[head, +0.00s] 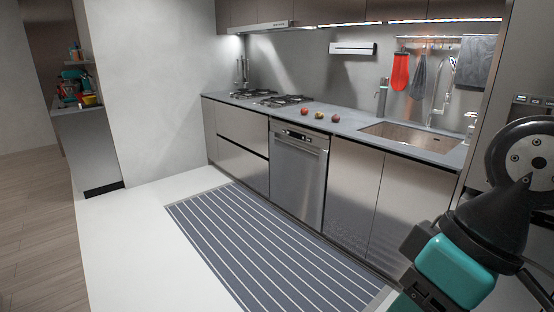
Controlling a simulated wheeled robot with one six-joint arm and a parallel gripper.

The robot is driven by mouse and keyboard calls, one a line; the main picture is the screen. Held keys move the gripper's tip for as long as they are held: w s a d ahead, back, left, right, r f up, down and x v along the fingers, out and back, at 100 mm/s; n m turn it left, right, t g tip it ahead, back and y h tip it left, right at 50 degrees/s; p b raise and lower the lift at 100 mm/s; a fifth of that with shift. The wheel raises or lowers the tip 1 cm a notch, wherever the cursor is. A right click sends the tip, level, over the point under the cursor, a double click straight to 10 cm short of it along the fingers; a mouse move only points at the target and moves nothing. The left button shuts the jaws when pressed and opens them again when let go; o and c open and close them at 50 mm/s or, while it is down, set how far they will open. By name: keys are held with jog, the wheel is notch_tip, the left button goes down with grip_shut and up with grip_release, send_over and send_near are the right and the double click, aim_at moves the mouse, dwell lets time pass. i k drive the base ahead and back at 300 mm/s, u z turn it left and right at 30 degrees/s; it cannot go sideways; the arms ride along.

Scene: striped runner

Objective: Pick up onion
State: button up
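Three small round red to orange-brown items lie on the grey countertop. One is on the left (304,111), one in the middle (319,115) and one on the right (335,118). They are too small to tell which, if any, is the onion. They stand a little apart in a row between the hob and the sink. Part of my arm, black and teal, fills the lower right, well apart from these items. My gripper's fingers do not show.
The countertop (352,126) runs along the wall, with a gas hob (270,98) and a sink (410,136). A dishwasher (297,175) sits below. A striped runner (260,245) lies on clear floor. A side counter (75,108) at left holds several objects.

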aim_at(335, 118)
jog(key=u, duration=0.15)
jog(key=i, duration=4.55)
jog(key=z, duration=0.2)
